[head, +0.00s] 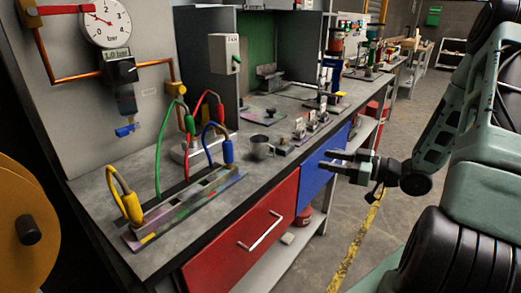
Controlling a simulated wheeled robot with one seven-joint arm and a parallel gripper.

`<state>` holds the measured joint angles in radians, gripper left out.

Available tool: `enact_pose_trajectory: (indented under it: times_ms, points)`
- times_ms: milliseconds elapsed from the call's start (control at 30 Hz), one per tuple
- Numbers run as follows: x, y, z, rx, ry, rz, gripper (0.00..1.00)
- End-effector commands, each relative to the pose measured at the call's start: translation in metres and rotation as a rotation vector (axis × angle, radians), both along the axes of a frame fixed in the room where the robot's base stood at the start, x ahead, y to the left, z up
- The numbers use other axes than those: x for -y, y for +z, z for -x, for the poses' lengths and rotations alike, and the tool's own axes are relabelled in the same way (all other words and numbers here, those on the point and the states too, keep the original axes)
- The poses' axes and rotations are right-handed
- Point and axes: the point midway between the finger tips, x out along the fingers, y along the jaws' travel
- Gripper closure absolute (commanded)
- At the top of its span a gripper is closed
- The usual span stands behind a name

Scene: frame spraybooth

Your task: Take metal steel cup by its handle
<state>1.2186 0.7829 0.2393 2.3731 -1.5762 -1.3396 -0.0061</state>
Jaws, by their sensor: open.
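My gripper (336,166) is open and empty. It is in front of the bench by the blue drawer, to the right of the cup and apart from it, with its fingers pointing left.
Coloured hoses (172,150) rise from a manifold (182,212) left of the cup. Small parts (300,130) stand right of it. A red drawer (245,235) with a bar handle and a blue drawer (322,168) are below the bench top. The floor at the right is open.

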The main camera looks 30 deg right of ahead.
Motion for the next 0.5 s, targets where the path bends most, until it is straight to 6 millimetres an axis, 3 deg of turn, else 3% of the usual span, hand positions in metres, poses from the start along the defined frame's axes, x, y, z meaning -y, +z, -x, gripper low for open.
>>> enact_pose_trajectory:
  times_ms: [167, 500]
  points:
    - [-0.003, 0.007, 0.002, 0.054, 0.018, -0.041, 0.52]
    - [-0.039, 0.008, -0.056, 0.053, 0.021, -0.042, 0.52]
